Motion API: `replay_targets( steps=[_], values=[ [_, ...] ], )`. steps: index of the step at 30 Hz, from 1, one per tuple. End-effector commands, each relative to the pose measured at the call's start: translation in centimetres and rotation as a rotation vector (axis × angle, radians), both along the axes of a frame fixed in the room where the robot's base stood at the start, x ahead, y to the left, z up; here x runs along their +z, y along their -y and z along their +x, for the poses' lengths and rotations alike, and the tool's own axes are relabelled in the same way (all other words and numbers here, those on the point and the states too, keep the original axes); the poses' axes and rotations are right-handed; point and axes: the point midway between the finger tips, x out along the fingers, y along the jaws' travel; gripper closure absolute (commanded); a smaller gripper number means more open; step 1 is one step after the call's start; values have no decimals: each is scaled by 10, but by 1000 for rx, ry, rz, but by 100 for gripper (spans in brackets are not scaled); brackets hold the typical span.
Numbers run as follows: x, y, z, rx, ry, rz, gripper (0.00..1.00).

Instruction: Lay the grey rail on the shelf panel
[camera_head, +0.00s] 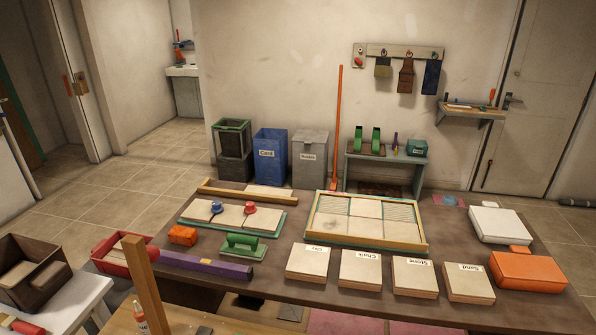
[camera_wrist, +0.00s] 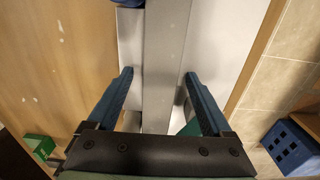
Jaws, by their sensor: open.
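In the wrist view my gripper (camera_wrist: 158,76) is open, its two dark blue fingers on either side of a long grey rail (camera_wrist: 166,45). The rail runs up the picture between the fingers, with gaps to both. It lies over a paler grey, flat surface (camera_wrist: 203,45) that shows on both sides of it. I cannot tell whether that surface is the shelf panel. The rail's lower end is hidden behind the gripper body. Neither my gripper nor the grey rail can be made out in the head view.
In the wrist view, a wooden top (camera_wrist: 55,70) lies left, a tiled floor (camera_wrist: 285,85) right, with a blue crate (camera_wrist: 290,146) and a green box (camera_wrist: 38,147) low down. In the head view, a brown table (camera_head: 300,270) holds a wood-framed tray (camera_head: 425,245), several labelled blocks and an orange box (camera_head: 528,271).

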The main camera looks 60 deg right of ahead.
Motion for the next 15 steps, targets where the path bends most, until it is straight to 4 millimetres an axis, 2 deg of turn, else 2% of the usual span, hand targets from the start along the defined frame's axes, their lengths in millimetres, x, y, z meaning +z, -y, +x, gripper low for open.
replay_targets(
  steps=[4,8,15],
  values=[
    [3,0,0,0,0,0,16],
    [17,0,0,0,2,-1,16],
    [61,0,1,0,4,-3,16]
  ],
)
